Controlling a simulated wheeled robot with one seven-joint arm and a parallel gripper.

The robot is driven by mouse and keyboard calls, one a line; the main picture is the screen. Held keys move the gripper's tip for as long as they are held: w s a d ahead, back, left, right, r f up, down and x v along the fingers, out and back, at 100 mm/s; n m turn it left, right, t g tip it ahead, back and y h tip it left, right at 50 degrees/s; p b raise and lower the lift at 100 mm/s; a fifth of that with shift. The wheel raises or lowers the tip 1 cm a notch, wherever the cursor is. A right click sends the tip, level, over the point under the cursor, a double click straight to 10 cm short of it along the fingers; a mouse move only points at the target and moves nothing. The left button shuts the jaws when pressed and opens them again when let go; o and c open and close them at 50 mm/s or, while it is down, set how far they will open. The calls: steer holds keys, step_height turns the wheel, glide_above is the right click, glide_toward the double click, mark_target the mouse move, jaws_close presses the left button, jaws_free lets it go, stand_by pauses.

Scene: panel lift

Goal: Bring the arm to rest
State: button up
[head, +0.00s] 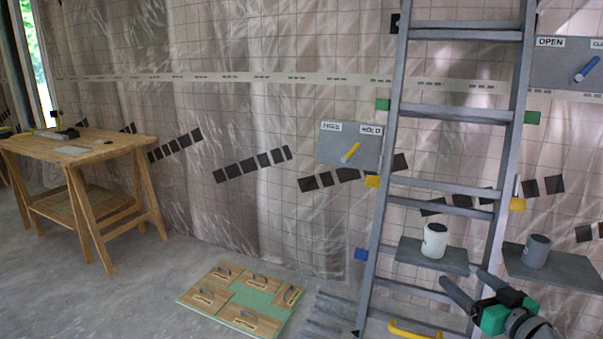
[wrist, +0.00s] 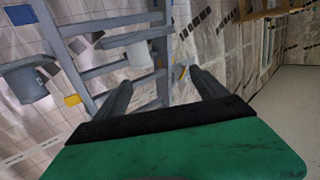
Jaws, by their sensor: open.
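My gripper (head: 463,277) is at the lower right of the head view, in front of the grey ladder (head: 395,150). Its two dark fingers are spread apart with nothing seen between them, and its body is green and black. In the wrist view my gripper (wrist: 158,75) also shows open fingers, with the ladder (wrist: 75,70) behind and to the left. I cannot tell from the pictures how far the fingertips are from the ladder.
A white cylinder (head: 434,240) and a grey cylinder (head: 536,251) stand on grey shelves near my gripper. A yellow handle (head: 414,330) is low at the ladder. A green board with wooden pieces (head: 243,322) lies on the floor.

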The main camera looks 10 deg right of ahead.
steer(key=w+a+r+n+g+y+p, duration=0.1)
steer(key=w+a+r+g+p, duration=0.1)
steer(key=a+g+p, duration=0.5)
steer(key=w+a+r+n+g+y+p, duration=0.15)
steer(key=a+p, duration=0.35)
steer(key=a, duration=0.7)
steer(key=s+a+r+m+g+h+p, duration=0.2)
steer(key=s+a+r+g+p, duration=0.3)
steer(key=s+a+r+p, duration=0.4)
steer(key=s+a+p, duration=0.2)
steer(key=s+p, duration=0.1)
steer(key=shift+s+a+p, duration=0.15)
steer(key=shift+a+p, duration=0.2)
steer(key=shift+a, duration=0.05)
steer(key=shift+m+h, duration=0.25)
